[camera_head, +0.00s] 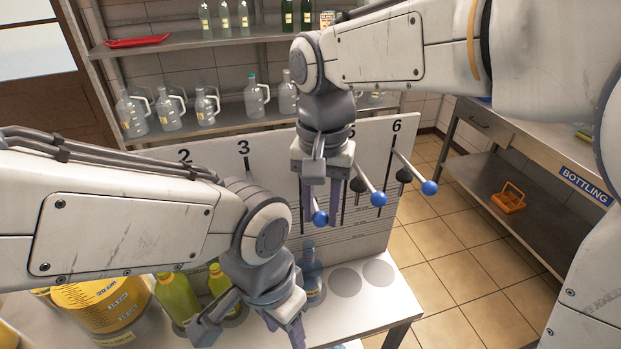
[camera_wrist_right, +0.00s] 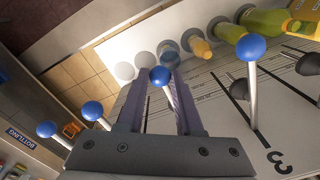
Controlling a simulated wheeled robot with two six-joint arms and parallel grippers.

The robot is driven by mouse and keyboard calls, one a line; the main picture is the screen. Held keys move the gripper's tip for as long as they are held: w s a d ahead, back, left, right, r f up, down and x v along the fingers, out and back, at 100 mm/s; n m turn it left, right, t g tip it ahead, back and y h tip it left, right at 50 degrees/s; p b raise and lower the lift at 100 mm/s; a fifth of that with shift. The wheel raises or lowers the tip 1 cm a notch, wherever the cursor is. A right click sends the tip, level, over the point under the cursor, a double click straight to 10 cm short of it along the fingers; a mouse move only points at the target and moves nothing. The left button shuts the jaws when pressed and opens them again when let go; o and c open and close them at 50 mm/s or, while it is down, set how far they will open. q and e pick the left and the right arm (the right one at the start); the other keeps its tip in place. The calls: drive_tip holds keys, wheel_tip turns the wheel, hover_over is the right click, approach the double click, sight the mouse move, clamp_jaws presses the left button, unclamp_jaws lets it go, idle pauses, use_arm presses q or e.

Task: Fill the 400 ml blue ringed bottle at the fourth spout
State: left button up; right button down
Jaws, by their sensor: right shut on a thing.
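A clear blue bottle (camera_head: 311,277) stands upright on the white bench in front of the numbered panel, partly hidden by my left gripper and its wrist. It also shows small in the right wrist view (camera_wrist_right: 168,50). My right gripper (camera_head: 321,208) is shut on a blue-knobbed lever (camera_head: 320,218) left of the 5 and 6 levers; the knob shows between the fingers in the right wrist view (camera_wrist_right: 160,76). The 4 label is hidden behind my arm. My left gripper (camera_head: 250,330) is open and low at the bench, fingers spread, left of the blue bottle. Rings and fill level are too small to tell.
Two more levers (camera_head: 378,198) (camera_head: 429,187) stand to the right. Yellow-green bottles (camera_head: 177,298) and a large yellow measuring jug (camera_head: 100,305) stand at left. Round bench spots (camera_head: 345,281) to the right are empty. Shelves with clear jugs (camera_head: 170,112) are behind the panel.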

wheel_tip(320, 180, down, 11)
drive_tip(key=b, duration=0.6)
drive_tip(key=shift+b, duration=0.4)
drive_tip(key=shift+f, duration=0.4)
idle(4.4)
wheel_tip(320, 180, up, 14)
drive_tip(key=p, duration=1.2)
drive_tip(key=shift+p, duration=0.3)
drive_tip(key=c, duration=0.5)
unclamp_jaws()
drive_tip(key=shift+f+b, duration=0.3)
drive_tip(key=shift+f, duration=0.05)
